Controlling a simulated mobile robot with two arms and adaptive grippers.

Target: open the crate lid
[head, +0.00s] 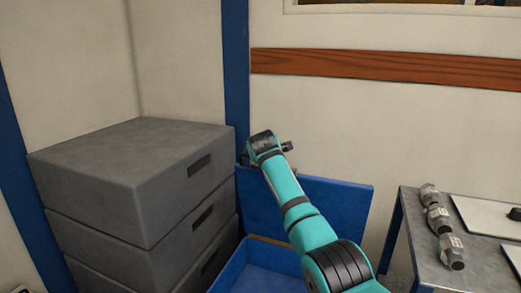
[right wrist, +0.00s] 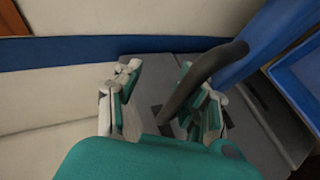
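The blue crate (head: 243,270) stands low on the floor beside the grey stack, with its inside partly showing. Its blue lid (head: 335,207) stands raised, close to upright, at the back; the lid also shows in the right wrist view (right wrist: 262,42). A dark curved handle (right wrist: 208,72) reaches from the lid toward my right gripper (right wrist: 160,97). The fingers are apart, and the handle crosses in front of one finger, its end between them. I cannot tell whether they touch. In the head view my right gripper (head: 284,148) is at the lid's upper left, partly hidden. My left gripper is not in view.
Stacked grey boxes (head: 130,165) stand close on the left. A blue post (head: 236,70) and pale wall are behind. On the right, a grey table (head: 428,262) holds several metal meters (head: 438,219) and white panels.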

